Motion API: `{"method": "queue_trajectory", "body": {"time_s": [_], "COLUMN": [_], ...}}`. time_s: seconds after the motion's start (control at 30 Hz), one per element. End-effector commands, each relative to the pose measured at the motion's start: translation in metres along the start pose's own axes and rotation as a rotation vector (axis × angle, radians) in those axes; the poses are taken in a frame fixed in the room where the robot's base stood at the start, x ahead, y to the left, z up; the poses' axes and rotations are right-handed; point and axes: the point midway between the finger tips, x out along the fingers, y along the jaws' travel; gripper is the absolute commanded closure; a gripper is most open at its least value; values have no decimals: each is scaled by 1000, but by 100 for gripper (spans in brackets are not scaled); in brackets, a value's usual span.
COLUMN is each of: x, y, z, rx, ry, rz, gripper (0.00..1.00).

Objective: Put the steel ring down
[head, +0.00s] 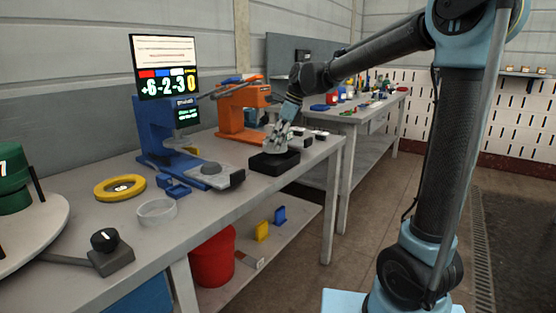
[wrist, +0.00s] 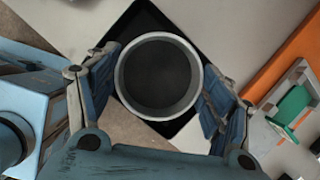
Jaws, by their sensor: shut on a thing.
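The steel ring (wrist: 160,113) is a short grey open cylinder in the wrist view, with its opening facing the camera. My gripper (wrist: 157,82) is shut on it, with a blue-grey finger on each side. A dark square pad (wrist: 138,24) lies below the ring and shows through its opening. In the head view my gripper (head: 281,137) points down over the black block (head: 284,165) near the bench's front edge.
A blue machine (head: 154,133) and an orange machine (head: 235,113) stand behind on the bench. A grey device (head: 213,175), a yellow ring (head: 105,189) and a clear dish (head: 157,211) lie to the left. Small dark-topped blocks (head: 305,138) sit just right of my gripper.

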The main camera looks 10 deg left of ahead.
Motion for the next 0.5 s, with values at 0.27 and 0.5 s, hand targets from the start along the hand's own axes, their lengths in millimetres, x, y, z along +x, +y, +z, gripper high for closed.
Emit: {"method": "queue_trajectory", "body": {"time_s": [0.27, 0.5], "x": [22, 50], "y": [-2, -2], "z": [-13, -26], "rx": [5, 6], "ry": [0, 0], "rz": [-2, -2], "gripper": [54, 54]}}
